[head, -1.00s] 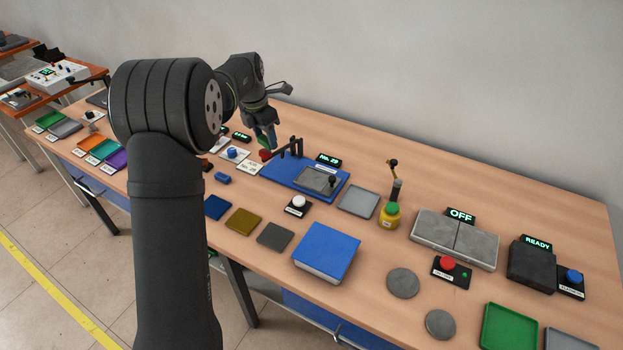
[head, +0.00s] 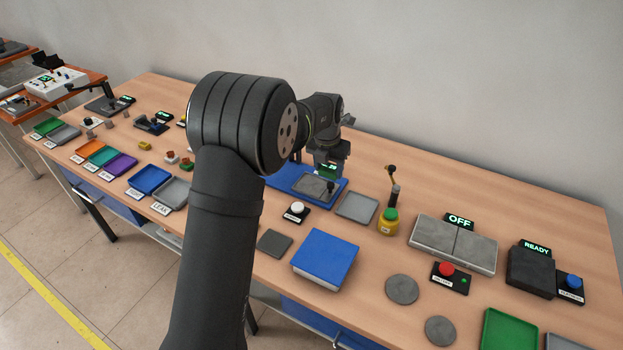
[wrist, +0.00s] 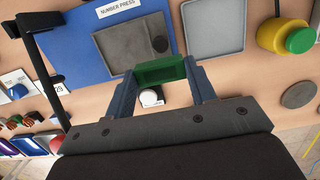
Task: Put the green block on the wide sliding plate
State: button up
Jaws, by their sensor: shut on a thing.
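My gripper (head: 327,172) hangs above the blue number press base (head: 284,181) in the head view. In the wrist view its two blue-grey fingers are shut on a green block (wrist: 161,71), held between the tips. A grey plate with a black knob (head: 312,186) lies on the blue base; it also shows in the wrist view (wrist: 128,50). The block appears just in front of this plate in the wrist view, but its height above it is unclear. Two wide grey plates (head: 435,232) lie side by side near the OFF display. I cannot tell which plate the task names.
A grey tray (head: 357,207) and a yellow pot with a green top (head: 389,222) stand right of the press. A white button (head: 297,208) and a blue box (head: 325,257) are in front. A black post (wrist: 40,70) rises at left in the wrist view.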

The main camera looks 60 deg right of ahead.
send_over(312, 184)
jog(key=f, duration=0.4)
jog(key=shift+s+a, duration=0.1)
jog(key=shift+a, duration=0.25)
jog(key=shift+f, duration=1.95)
jog(key=shift+f, duration=0.1)
jog(key=o, duration=1.1)
notch_tip(312, 184, up, 12)
jog(key=a, duration=0.1)
jog(key=shift+a, duration=0.4)
